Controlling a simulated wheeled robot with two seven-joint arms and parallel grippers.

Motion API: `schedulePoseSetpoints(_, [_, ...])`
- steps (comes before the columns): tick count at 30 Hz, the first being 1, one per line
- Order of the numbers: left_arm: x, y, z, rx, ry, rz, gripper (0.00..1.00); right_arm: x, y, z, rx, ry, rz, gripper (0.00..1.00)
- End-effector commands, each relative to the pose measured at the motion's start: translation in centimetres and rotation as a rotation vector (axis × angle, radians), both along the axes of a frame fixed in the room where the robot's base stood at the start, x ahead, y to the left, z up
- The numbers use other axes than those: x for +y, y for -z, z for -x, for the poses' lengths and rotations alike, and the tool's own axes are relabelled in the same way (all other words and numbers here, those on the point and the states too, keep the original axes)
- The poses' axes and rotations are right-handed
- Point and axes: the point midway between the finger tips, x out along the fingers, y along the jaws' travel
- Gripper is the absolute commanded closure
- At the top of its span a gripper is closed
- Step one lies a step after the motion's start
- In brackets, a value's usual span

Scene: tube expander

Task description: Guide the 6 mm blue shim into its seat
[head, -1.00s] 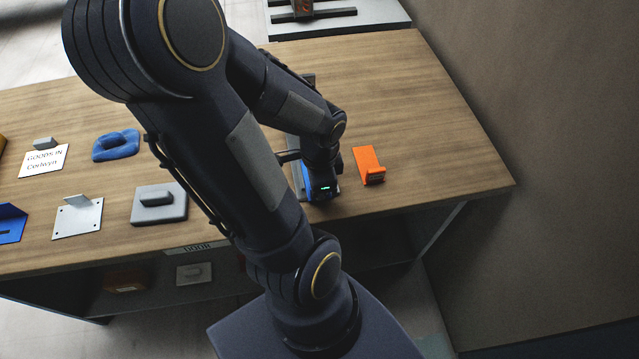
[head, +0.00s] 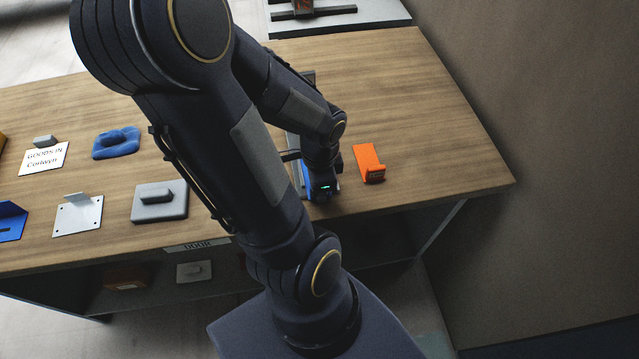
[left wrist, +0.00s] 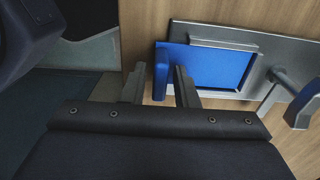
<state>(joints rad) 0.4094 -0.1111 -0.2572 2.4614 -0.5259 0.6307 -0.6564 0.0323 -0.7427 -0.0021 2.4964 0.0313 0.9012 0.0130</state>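The blue shim (left wrist: 215,70) is a flat plate with an upright blue tab at its left end in the left wrist view. It lies at a grey metal fixture (left wrist: 285,50) whose raised rectangular rim borders the plate's far and right sides. The plate's tab end sticks out left of the rim; I cannot tell how deep the plate sits. My left gripper (left wrist: 160,78) has one finger on each side of the tab, with narrow gaps visible. In the head view only a strip of the shim (head: 306,178) shows beside my left wrist, and the fingertips are hidden. My right gripper is out of view.
A grey handle-like part (left wrist: 300,105) stands on the fixture's right. An orange bracket (head: 369,163) lies just right of my wrist. A blue pad (head: 116,143), a grey block (head: 160,202), a white plate (head: 78,217) and a label card (head: 43,158) lie left. The table's right side is clear.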

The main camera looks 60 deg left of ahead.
Motion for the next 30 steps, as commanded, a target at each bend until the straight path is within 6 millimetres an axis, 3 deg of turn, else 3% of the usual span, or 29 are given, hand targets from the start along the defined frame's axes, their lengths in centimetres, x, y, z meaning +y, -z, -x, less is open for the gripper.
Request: schedulePoseSetpoints(30, [0.0,-2.2,0.0,0.000,0.000,0.000,0.73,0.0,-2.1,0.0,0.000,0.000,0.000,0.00])
